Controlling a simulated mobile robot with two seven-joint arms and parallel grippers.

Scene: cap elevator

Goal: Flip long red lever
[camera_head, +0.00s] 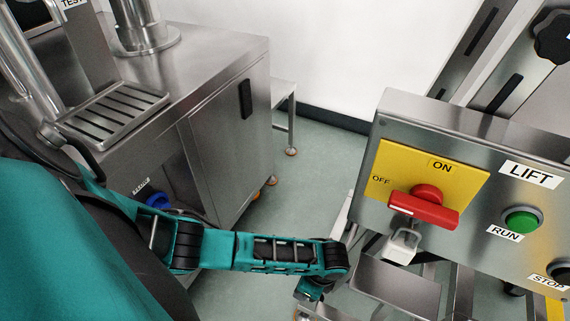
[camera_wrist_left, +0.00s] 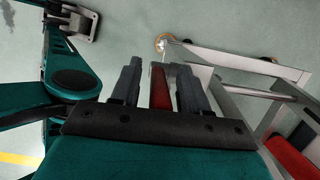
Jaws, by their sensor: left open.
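A long, narrow red lever (camera_wrist_left: 160,88) shows in the left wrist view, with a pale metal end. It lies between the two dark fingers of my left gripper (camera_wrist_left: 158,65). The fingers are apart, with a gap visible beside the lever; contact cannot be told. In the head view my left arm reaches down past the lower middle, and its gripper is hidden or out of frame. A red rotary switch handle (camera_head: 423,208) sits on a yellow ON/OFF plate (camera_head: 452,180) at right. My right gripper is not in view.
The steel LIFT control box (camera_head: 380,130) has a green RUN button (camera_head: 522,219). A pale padlock-like piece (camera_head: 402,245) hangs under the switch. A steel cabinet (camera_head: 228,125) stands left. Another red part (camera_wrist_left: 290,156) lies lower right in the wrist view, near metal frame legs.

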